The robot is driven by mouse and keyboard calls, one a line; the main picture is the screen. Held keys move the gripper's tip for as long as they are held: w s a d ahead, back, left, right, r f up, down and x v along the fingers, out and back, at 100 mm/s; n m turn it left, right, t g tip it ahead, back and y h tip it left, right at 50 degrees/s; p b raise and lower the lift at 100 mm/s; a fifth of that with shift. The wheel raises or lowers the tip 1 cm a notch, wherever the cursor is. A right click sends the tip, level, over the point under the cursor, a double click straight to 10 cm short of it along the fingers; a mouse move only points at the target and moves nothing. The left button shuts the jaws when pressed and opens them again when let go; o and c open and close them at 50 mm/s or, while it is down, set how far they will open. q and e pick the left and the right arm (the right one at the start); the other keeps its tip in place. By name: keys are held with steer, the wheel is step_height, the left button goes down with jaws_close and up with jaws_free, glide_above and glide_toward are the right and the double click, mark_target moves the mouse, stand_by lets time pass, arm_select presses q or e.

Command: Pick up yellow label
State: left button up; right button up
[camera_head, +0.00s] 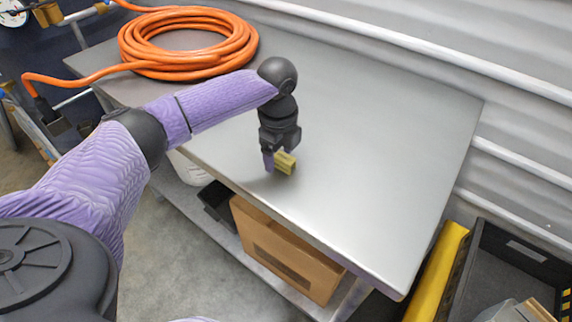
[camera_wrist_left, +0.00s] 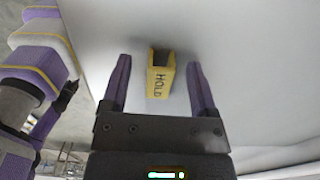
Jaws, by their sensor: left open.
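The yellow label (camera_head: 285,163) is a small block-like piece on the grey metal table (camera_head: 370,150), near its front edge. In the left wrist view the yellow label (camera_wrist_left: 160,76) shows the word HOLD and a dark recess at its far end. My left gripper (camera_head: 274,160) is low over the table at the label. In the left wrist view its two purple fingers (camera_wrist_left: 160,82) are open, one on each side of the label, with a gap on both sides. In the head view the gripper hides part of the label. My right gripper is not seen in the head view.
A coiled orange hose (camera_head: 188,42) lies at the table's far left. A cardboard box (camera_head: 285,250) and a dark bin (camera_head: 216,203) are on the shelf below. A black crate (camera_head: 500,270) stands at the lower right. The table's middle and right are clear.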

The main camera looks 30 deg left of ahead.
arm_select(q)
steer(key=shift+f, duration=0.45)
steer(key=shift+r, duration=0.1)
jaws_close()
